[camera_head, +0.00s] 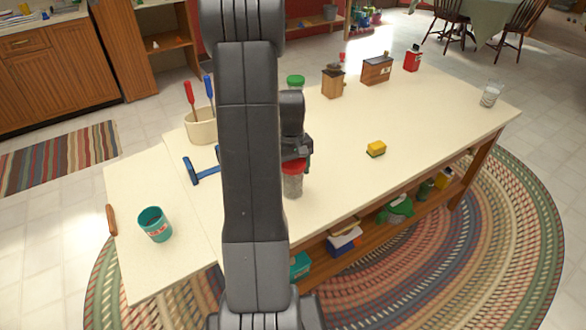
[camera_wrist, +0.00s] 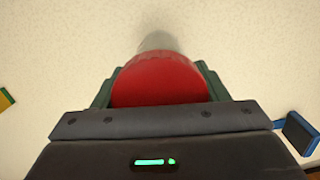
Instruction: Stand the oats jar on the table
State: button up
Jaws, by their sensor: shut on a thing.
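A clear jar with a red lid (camera_head: 293,184) is upright or nearly so at the front edge of the table (camera_head: 340,140) in the head view. No label on it can be read. My gripper (camera_head: 296,158) is shut on it from above, partly hidden behind my arm. In the wrist view the red lid (camera_wrist: 160,82) sits between the fingers of my gripper (camera_wrist: 158,92), and a blurred grey part of the jar shows beyond it. I cannot tell whether its base touches the table. A green-lidded jar (camera_head: 296,80) stands farther back, partly hidden by my arm.
Wooden boxes (camera_head: 332,86), a red can (camera_head: 412,60) and a glass (camera_head: 490,96) stand toward the back. The table's middle is clear.

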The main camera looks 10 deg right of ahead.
jog(key=shift+f, duration=0.15)
jog(key=o, duration=1.4)
jog(key=shift+c, duration=0.2)
jog(key=r, duration=1.2)
jog(key=shift+w+a+r, duration=0.1)
jog(key=shift+w+r, duration=0.15)
jog(key=shift+w, duration=0.1)
